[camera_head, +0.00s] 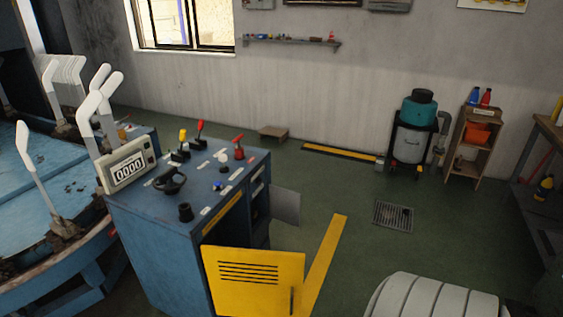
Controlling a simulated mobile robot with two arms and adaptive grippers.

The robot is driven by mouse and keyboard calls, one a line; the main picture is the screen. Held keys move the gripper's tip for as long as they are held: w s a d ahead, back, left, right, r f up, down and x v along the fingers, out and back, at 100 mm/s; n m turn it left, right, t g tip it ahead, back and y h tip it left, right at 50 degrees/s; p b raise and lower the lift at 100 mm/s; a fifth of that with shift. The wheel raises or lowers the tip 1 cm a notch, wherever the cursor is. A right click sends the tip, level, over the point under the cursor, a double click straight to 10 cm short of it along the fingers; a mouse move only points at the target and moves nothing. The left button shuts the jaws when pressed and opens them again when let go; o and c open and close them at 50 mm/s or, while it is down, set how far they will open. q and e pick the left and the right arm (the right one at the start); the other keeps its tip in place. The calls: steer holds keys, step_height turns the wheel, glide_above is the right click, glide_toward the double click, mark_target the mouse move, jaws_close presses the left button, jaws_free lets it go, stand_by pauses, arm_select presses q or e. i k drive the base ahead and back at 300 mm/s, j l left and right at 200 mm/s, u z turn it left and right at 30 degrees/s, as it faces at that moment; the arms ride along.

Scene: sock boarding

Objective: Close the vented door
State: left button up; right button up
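The vented door is a yellow panel (255,281) with several dark horizontal slots and a dark upright handle near its lower right edge. It stands open, swung out from the blue control cabinet (160,255) at the lower middle of the head view. Its lower edge is cut off by the frame. The opening behind it is partly hidden by the door. A smaller grey door (286,206) farther along the same cabinet side also stands open. Neither of my grippers is in view.
Levers, knobs and a counter (128,171) sit on the cabinet top. A blue machine table (25,190) with white sock forms is at left. A yellow floor stripe (325,262) runs beside the door. Green floor to the right is mostly clear around a drain grate (393,216).

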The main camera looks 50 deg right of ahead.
mark_target(243, 283)
steer(key=z, duration=1.35)
